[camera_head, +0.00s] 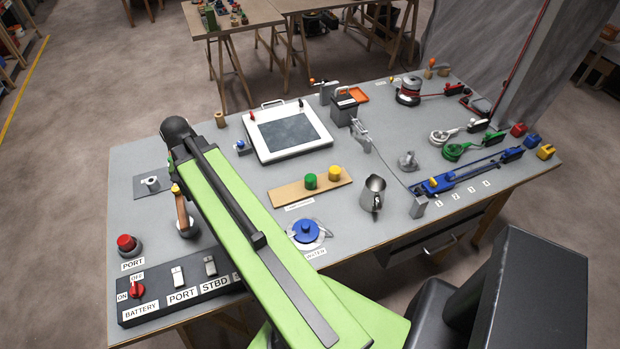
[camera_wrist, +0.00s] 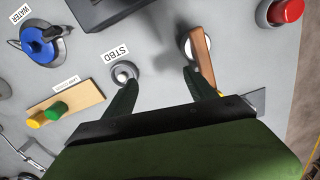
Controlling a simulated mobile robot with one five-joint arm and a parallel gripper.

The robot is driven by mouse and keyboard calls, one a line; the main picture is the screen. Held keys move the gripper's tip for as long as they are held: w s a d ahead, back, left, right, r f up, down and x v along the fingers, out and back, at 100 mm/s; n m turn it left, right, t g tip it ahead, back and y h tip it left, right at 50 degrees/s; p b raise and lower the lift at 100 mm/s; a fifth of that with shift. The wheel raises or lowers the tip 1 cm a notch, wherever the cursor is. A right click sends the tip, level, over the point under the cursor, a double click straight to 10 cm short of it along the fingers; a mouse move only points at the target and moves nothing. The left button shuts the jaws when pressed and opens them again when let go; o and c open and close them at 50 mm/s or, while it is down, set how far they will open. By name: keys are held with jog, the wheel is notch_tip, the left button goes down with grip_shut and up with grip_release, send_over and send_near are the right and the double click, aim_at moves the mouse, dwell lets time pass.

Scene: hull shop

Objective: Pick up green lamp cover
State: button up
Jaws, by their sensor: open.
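The green lamp cover (camera_head: 310,181) is a short green cylinder. It stands upright on a wooden board beside the yellow cover (camera_head: 335,173), right of my arm. In the wrist view the green cover (camera_wrist: 54,110) is at the lower left, apart from my fingers. My gripper (camera_wrist: 159,76) is open, its two dark fingers spread with bare grey tabletop between their tips. The left finger is close to a small round fitting (camera_wrist: 123,72) by the STBD label, and the right finger is close to a wooden handle (camera_wrist: 203,62). In the head view I cannot make out my fingers.
The wooden board (camera_head: 283,194) lies on the grey workbench. A metal jug (camera_head: 373,192) stands right of it and a blue WATER valve (camera_head: 307,231) in front. A white-framed panel (camera_head: 287,131) is behind. A switch panel (camera_head: 160,297) and red PORT button (camera_head: 127,243) are front left.

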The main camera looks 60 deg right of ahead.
jog(key=s+d+r+m+p, duration=0.1)
jog(key=s+d+r+m, duration=0.2)
jog(key=d, duration=0.5)
jog(key=s+d+m+p, duration=0.1)
jog(key=s+d+m, duration=0.35)
jog(key=d, duration=0.45)
notch_tip(320, 180, up, 2)
jog(key=r+m+p, duration=0.1)
jog(key=m+p, duration=0.1)
jog(key=m, duration=0.7)
send_over(310, 177)
jog(key=shift+n, duration=0.25)
jog(key=f+b, duration=1.2)
jog(key=f, duration=0.1)
jog(key=shift+w+d, duration=0.15)
jog(key=shift+w, duration=0.1)
jog(key=f+b, duration=0.1)
jog(key=b, duration=0.1)
jog(key=f+b, duration=0.1)
jog(key=f, duration=0.1)
jog(key=f+b, duration=0.2)
jog(key=shift+s+f+b, duration=0.2)
jog(key=shift+s+b, duration=0.1)
jog(key=shift+r, duration=0.2)
jog(key=c, duration=1.4)
